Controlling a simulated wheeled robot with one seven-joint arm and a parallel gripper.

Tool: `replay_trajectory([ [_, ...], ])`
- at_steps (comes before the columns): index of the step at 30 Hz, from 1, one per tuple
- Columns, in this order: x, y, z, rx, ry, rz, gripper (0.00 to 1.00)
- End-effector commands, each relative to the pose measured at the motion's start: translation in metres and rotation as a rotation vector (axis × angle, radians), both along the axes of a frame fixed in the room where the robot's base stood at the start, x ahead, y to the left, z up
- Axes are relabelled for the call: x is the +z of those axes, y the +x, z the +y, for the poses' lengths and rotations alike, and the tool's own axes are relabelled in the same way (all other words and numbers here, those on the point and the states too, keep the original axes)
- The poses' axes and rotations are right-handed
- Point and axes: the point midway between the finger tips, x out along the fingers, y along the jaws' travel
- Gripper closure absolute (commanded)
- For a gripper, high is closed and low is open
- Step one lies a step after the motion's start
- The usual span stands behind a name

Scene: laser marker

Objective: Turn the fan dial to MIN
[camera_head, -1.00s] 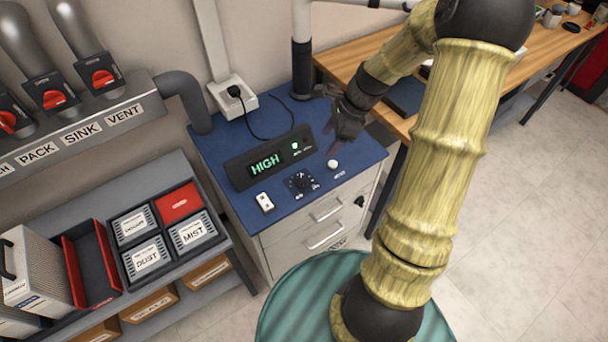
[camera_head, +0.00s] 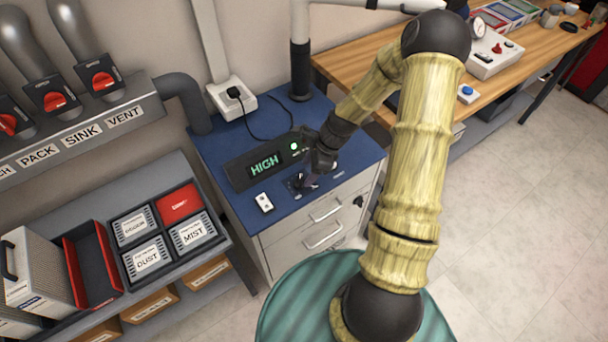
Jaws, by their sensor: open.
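The fan dial (camera_head: 298,183) is a small dark knob on a dark plate, set in the blue top of the cabinet (camera_head: 232,209). It is mostly covered by my gripper, so its pointer cannot be read. My gripper (camera_head: 306,183) is open and points down at the dial, with the fingers over or around it; I cannot tell whether they touch it. The black display (camera_head: 265,163) behind the dial reads HIGH in green, with a lit green lamp (camera_head: 294,146) at its right.
A white rocker switch (camera_head: 264,202) sits left of the dial. A white socket box (camera_head: 231,97) with a black plug and cord is behind. The wooden bench (camera_head: 345,66) stands at the back right. A shelf with labelled boxes (camera_head: 146,257) is at the left.

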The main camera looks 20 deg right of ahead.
Motion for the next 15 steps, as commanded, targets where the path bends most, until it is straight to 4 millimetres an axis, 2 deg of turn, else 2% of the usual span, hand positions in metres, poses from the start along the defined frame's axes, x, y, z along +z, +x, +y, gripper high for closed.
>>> replay_trajectory([
  [6, -0.029, 0.002, 0.013, 0.002, 0.001, 0.002, 0.38],
  [15, -0.038, 0.004, 0.015, 0.001, -0.001, -0.001, 0.38],
])
